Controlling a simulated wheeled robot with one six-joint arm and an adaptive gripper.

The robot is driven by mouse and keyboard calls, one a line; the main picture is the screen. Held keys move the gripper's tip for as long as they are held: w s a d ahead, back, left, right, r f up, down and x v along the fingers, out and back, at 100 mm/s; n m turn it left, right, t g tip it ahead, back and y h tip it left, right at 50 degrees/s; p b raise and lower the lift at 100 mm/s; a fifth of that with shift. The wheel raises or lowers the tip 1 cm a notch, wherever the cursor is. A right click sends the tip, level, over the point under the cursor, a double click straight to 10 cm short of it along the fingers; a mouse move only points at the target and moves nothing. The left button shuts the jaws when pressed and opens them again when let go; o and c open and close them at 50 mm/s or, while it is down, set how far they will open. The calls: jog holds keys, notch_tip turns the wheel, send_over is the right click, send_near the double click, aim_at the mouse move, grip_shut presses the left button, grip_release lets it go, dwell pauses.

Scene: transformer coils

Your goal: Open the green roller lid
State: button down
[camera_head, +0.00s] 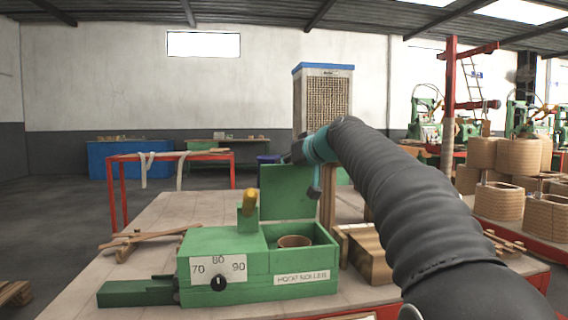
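The green roller box (255,270) sits on the table, with a white 70-80-90 dial plate and a lettered label on its front. Its green lid (287,190) stands upright at the back edge of the right compartment. That compartment is open at the top, and a round brown piece (294,241) shows inside it. My gripper (314,186) is at the upper right corner of the lid, pointing down. I cannot tell whether it touches the lid. The fingers are small and partly hidden, so their opening is unclear.
A yellow-tipped knob (250,201) rises from the box's left part. Brown wooden blocks (368,254) stand close to the box's right side. Wooden strips (140,241) lie at left on the table (177,212). Wound coils (500,200) are stacked at far right.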

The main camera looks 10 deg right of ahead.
jog(key=c, duration=1)
grip_release()
jog(key=shift+w+d+f, duration=0.2)
jog(key=shift+d+f, duration=0.05)
jog(key=shift+f, duration=0.35)
jog(key=shift+w+d+f, duration=0.15)
jog(key=shift+d+f, duration=0.05)
jog(key=shift+f, duration=0.4)
jog(key=shift+o, duration=0.2)
jog(key=shift+s+r, duration=0.1)
jog(key=shift+r, duration=0.35)
jog(key=s+d+r+p, duration=0.1)
jog(key=s+d+r, duration=0.1)
jog(key=r, duration=0.5)
jog(key=s+d+r+p, duration=0.1)
jog(key=d+r, duration=0.3)
jog(key=r, duration=0.4)
jog(key=shift+s, duration=0.35)
jog(key=shift+d, duration=0.1)
jog(key=v, duration=1.2)
